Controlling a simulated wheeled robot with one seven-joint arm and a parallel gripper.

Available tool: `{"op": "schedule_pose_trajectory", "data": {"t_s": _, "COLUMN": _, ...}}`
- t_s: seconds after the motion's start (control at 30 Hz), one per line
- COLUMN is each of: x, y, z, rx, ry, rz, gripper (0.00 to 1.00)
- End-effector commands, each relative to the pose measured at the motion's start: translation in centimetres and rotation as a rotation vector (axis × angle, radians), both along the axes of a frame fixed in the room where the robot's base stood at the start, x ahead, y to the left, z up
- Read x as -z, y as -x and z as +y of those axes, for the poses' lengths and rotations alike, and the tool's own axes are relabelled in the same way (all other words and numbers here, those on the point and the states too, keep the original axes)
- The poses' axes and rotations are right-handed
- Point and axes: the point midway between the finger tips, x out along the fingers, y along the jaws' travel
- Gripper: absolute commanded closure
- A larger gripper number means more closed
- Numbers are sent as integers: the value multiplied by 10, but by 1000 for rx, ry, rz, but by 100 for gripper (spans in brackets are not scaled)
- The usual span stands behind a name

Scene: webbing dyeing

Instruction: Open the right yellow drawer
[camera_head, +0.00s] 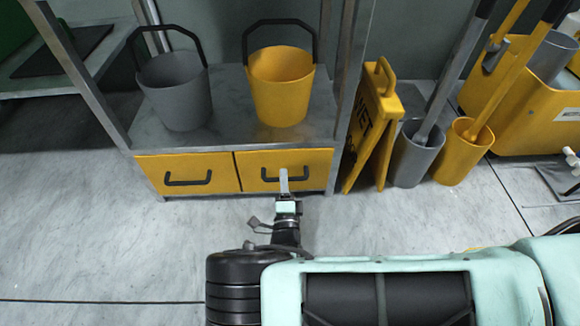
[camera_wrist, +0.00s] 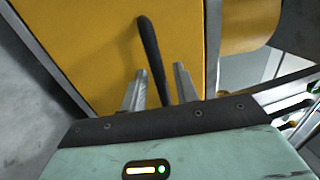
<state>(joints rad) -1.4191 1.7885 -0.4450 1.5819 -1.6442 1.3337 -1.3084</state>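The right yellow drawer (camera_head: 310,163) is shut under the metal shelf, its front level with the left yellow drawer (camera_head: 185,164). Its black bar handle (camera_head: 266,177) is partly hidden behind my gripper (camera_head: 284,176) in the head view. In the wrist view the yellow drawer front (camera_wrist: 75,40) fills much of the picture. There the black handle (camera_wrist: 150,50) runs down between the two grey fingers of my gripper (camera_wrist: 159,80). The fingers are apart, with a gap showing on each side of the handle.
A grey bucket (camera_head: 178,92) and a yellow bucket (camera_head: 281,88) stand on the shelf (camera_head: 225,130). A yellow folding sign (camera_head: 371,125) stands close to the drawer's right. Grey and yellow holders (camera_head: 412,158) stand beyond it. The floor left of my arm is clear.

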Motion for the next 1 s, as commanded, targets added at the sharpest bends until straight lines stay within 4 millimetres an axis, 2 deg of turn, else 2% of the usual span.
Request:
{"op": "schedule_pose_trajectory", "data": {"t_s": 0.4, "x": -2, "y": -1, "z": 4, "rx": -4, "ry": 0, "rz": 0, "gripper": 70}}
{"op": "schedule_pose_trajectory", "data": {"t_s": 0.43, "x": -2, "y": -1, "z": 4, "rx": -4, "ry": 0, "rz": 0, "gripper": 73}}
{"op": "schedule_pose_trajectory", "data": {"t_s": 0.53, "x": -2, "y": -1, "z": 4, "rx": -4, "ry": 0, "rz": 0, "gripper": 100}}
{"op": "schedule_pose_trajectory", "data": {"t_s": 1.0, "x": -2, "y": 0, "z": 4, "rx": -6, "ry": 1, "rz": 1, "gripper": 100}}
